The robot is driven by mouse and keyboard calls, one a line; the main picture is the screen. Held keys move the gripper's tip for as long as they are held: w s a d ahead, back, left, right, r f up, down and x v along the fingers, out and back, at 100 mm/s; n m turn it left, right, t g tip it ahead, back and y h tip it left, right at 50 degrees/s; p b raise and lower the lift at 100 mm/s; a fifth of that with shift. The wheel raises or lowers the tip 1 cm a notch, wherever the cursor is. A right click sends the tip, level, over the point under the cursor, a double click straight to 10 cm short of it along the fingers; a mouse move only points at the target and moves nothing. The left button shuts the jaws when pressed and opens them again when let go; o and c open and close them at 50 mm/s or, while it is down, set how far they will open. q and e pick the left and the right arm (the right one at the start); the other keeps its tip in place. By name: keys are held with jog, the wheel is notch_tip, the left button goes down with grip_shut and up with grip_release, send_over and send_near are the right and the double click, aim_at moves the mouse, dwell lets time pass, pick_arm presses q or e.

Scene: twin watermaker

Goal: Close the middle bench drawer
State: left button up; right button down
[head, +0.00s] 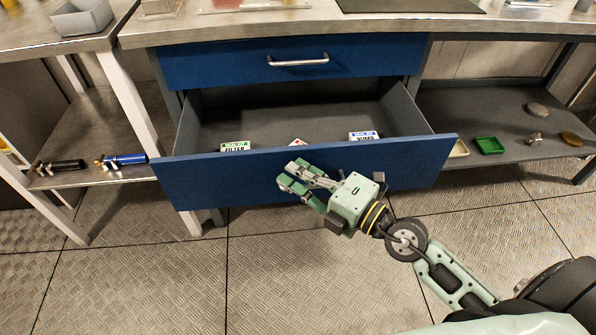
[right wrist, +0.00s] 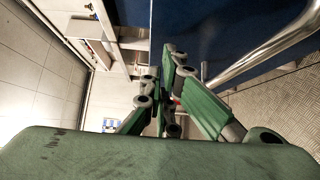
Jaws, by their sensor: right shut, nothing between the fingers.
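The middle bench drawer is pulled far out, and its blue front (head: 228,178) stands well forward of the bench. Inside lie a green-labelled box (head: 235,147), a blue-labelled box (head: 363,136) and a third small box (head: 298,142), mostly hidden behind the front. My left gripper is not in view.
A closed blue drawer with a metal handle (head: 298,61) is above. A lower shelf (head: 440,105) at right holds a green tray (head: 488,146) and stones. A left shelf holds a blue cylinder (head: 125,160) and a black one (head: 68,165). Floor in front is clear.

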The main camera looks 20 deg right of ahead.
jog(key=shift+w, duration=0.15)
